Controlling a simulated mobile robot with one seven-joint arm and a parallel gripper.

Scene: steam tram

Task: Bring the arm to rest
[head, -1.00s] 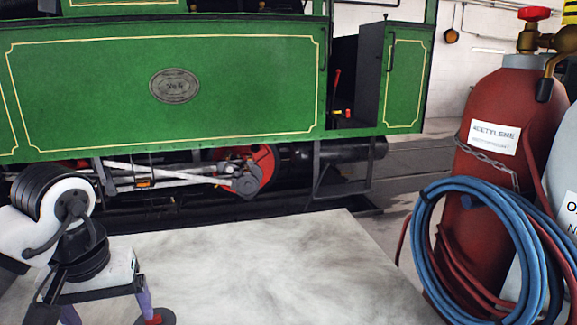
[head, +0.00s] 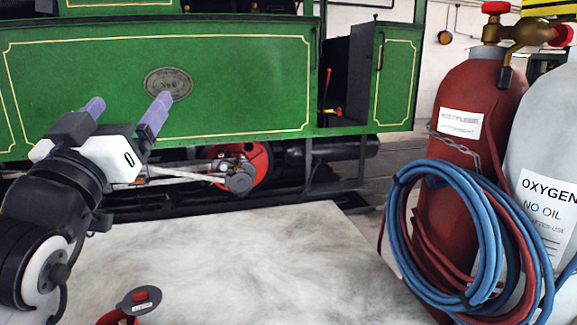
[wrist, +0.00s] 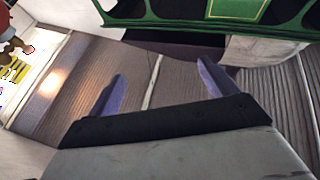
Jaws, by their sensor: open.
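My gripper (head: 126,107) is at the left of the head view, raised above the pale table top and pointing up and away. Its two purple fingers are wide apart with nothing between them. In the wrist view my gripper (wrist: 160,88) also shows open and empty, with a brown planked surface (wrist: 180,65) beyond the fingers. In the head view the arm stands in front of the green steam tram (head: 240,85) and hides part of its side and running gear.
The pale table top (head: 250,265) is mostly clear. A red and grey round object (head: 139,300) is at its front left. At the right stand a red acetylene cylinder (head: 470,125) with blue and red hoses (head: 480,235) and a grey oxygen cylinder (head: 550,130).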

